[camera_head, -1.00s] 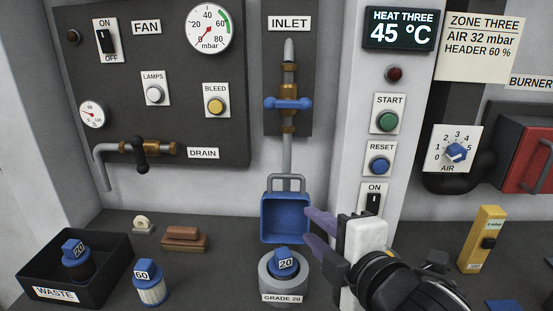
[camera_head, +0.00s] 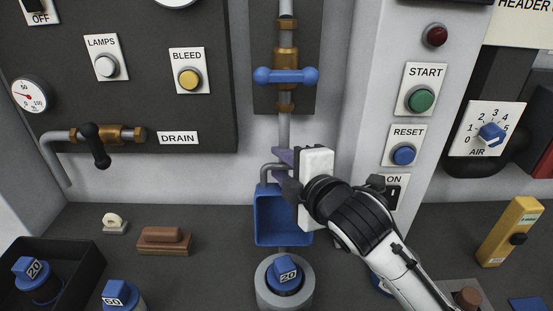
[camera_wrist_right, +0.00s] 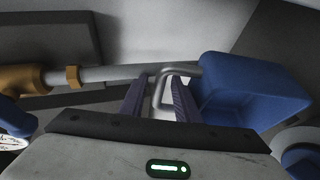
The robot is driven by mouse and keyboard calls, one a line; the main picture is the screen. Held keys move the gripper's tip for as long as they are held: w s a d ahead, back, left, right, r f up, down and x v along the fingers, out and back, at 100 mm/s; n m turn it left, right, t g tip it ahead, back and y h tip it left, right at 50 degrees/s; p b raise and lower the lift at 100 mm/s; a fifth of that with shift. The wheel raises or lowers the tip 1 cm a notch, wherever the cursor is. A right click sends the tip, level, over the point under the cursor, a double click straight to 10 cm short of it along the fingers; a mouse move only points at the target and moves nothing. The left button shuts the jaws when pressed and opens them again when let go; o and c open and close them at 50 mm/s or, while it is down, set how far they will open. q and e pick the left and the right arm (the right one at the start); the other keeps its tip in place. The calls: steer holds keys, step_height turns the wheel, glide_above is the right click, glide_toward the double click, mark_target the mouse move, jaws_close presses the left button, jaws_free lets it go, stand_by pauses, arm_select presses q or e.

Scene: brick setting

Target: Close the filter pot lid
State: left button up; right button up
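The filter pot (camera_head: 264,294) is a grey cup on the bench with a blue filter marked 20 (camera_head: 287,275) in it. Its blue lid (camera_head: 266,240) stands up open behind the pot, hollow side facing me, with a grey loop handle (camera_head: 264,172) on top. My right gripper (camera_head: 282,170) is at the handle, coming in from the right. In the right wrist view, its two purple fingers (camera_wrist_right: 158,98) are apart with part of the handle between them, and the blue lid (camera_wrist_right: 250,90) is to their right. My left gripper is not in view.
The inlet pipe with its blue valve handle (camera_head: 286,75) rises just behind the lid. The column with the START button (camera_head: 421,100) stands to the right. A black waste bin (camera_head: 85,265), a blue-capped filter marked 60 (camera_head: 118,297) and a brown block (camera_head: 165,241) are on the left.

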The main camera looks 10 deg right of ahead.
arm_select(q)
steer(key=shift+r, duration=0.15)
arm_select(e)
steer(key=shift+x, duration=1.35)
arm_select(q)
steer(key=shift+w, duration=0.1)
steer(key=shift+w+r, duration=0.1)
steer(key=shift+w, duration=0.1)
arm_select(e)
jaws_close()
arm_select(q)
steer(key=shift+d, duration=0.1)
arm_select(e)
steer(key=shift+a, duration=0.1)
